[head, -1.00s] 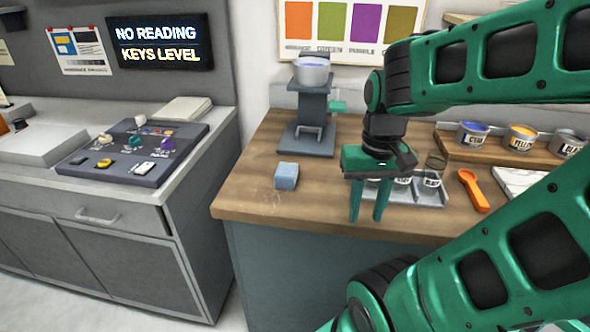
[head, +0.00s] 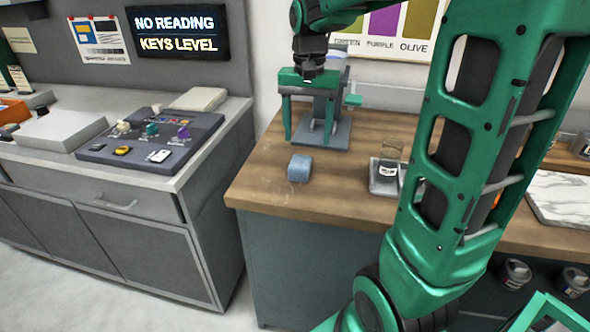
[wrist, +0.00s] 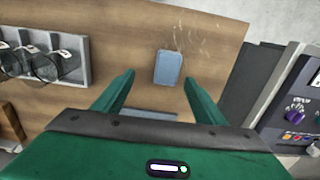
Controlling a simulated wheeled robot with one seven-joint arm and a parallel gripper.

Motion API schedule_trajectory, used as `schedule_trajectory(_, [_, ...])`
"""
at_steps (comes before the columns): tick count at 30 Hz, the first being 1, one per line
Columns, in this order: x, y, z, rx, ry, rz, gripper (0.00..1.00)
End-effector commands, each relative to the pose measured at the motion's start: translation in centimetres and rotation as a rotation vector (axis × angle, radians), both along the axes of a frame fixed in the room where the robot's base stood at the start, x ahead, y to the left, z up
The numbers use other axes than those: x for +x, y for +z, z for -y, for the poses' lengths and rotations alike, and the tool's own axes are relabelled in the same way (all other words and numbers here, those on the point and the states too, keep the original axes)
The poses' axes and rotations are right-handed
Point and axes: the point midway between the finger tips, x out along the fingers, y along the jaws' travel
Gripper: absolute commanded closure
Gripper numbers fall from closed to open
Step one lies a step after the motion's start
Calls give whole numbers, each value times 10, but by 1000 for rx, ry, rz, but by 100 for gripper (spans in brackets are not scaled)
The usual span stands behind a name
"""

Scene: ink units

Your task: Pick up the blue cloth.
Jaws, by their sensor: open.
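The blue cloth (head: 300,168) is a small folded block lying on the wooden worktop (head: 262,196), near its left front part. My gripper (head: 309,140) is open and empty, pointing down above and behind the cloth in the head view, in front of the grey stand. In the wrist view the cloth (wrist: 169,67) lies beyond the two fingertips (wrist: 160,78), about midway between their lines and apart from both.
A grey stand (head: 335,130) is behind the cloth. A tray with small jars (head: 384,178) is to its right, partly hidden by my arm. A grey counter with a key panel (head: 150,138) stands left across a gap. Worktop around the cloth is clear.

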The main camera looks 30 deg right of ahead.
Motion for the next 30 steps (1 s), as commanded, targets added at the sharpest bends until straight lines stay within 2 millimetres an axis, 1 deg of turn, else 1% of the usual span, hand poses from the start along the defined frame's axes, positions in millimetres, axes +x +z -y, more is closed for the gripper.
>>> schedule_trajectory(1, [10, 0, -4, 2, -4, -1, 35])
schedule_trajectory(3, [18, 0, -7, 5, -12, 1, 35])
schedule_trajectory(6, [22, -8, -9, 6, -18, -2, 35])
schedule_trajectory(12, [22, -38, -10, 7, -17, -3, 35])
schedule_trajectory(15, [22, -48, -10, 6, -16, -1, 35])
schedule_trajectory(22, [21, -63, -10, 6, -15, -1, 35])
schedule_trajectory(30, [18, -99, -9, 6, -14, -2, 35])
